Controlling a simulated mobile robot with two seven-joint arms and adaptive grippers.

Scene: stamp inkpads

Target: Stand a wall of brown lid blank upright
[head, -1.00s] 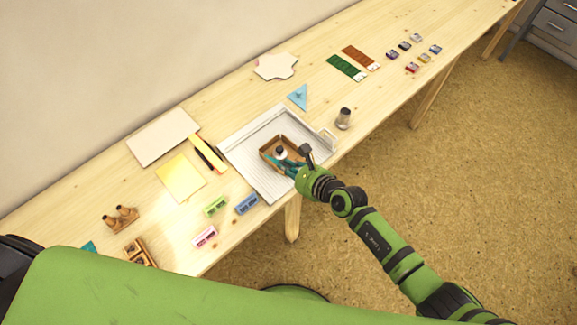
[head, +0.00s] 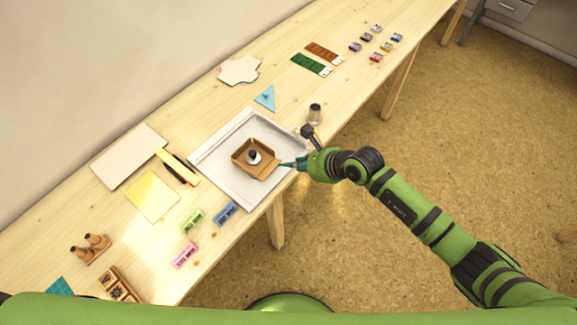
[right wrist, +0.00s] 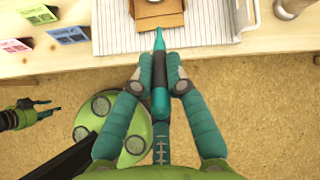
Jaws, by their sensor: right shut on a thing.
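The brown lid blank (head: 241,158) sits on the white ribbed tray in the head view. Some of its walls stand up; the wall nearest my right gripper looks laid down flat. In the right wrist view this brown flap (right wrist: 158,22) points toward me. A dark-topped weight (head: 254,157) stands inside the blank. My right gripper (head: 303,162) is shut on a slim teal tool (right wrist: 159,44). The tool's tip is close to the flap's edge; I cannot tell if they touch. My left gripper (right wrist: 52,107) hangs empty and open, away from the blank.
The tray (head: 215,165) lies at the table's front edge. A metal-topped jar (head: 314,113) stands right of it. A yellow sheet (head: 152,196) and pale board (head: 128,157) lie farther left.

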